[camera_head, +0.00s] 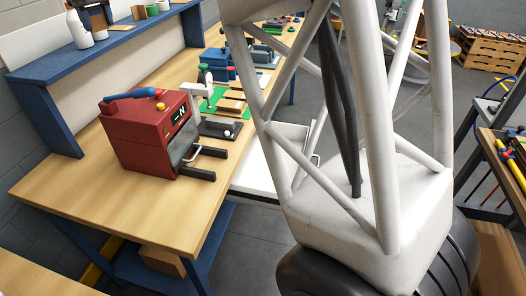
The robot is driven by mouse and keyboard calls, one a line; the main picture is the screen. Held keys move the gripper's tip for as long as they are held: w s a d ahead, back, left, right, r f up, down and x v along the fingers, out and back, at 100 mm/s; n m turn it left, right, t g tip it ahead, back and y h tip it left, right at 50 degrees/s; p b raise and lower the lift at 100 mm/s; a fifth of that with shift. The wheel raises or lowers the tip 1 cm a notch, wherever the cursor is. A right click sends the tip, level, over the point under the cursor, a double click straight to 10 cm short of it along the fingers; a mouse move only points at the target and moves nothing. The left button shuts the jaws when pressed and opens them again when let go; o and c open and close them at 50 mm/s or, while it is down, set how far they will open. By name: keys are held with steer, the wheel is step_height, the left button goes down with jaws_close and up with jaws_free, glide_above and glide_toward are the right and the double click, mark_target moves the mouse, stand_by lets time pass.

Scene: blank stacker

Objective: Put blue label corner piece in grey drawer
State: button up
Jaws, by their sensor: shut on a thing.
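A pulled-out drawer (252,180) with a pale grey-white inside juts from the right side of the wooden workbench. Part of it is hidden behind a large white lattice structure, and a handle shows at its right edge. I cannot make out the blue label corner piece in this view. My gripper does not show in this view either.
A red machine (142,138) with a blue handle and two dark front rails stands on the workbench (100,205). Behind it are a dark tray (222,130), a green mat (212,97) and blue equipment (218,65). The white lattice structure blocks the centre right. The bench's front is clear.

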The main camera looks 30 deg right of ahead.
steer(key=d+r+m, duration=0.7)
steer(key=d+r, duration=0.5)
steer(key=d, duration=0.4)
steer(key=d+f+m, duration=0.1)
steer(key=d+f, duration=0.1)
steer(key=d, duration=0.6)
steer(key=w+d+f+n, duration=0.1)
steer(key=d+f, duration=0.2)
steer(key=f, duration=0.4)
steer(key=w+d+f+n, duration=0.1)
steer(key=d+f+n, duration=0.1)
steer(key=d+f, duration=0.3)
steer(key=n, duration=1)
glide_above(272, 169)
step_height(272, 169, down, 47)
steer(key=shift+f, duration=0.1)
steer(key=shift+f, duration=0.1)
steer(key=shift+f, duration=3)
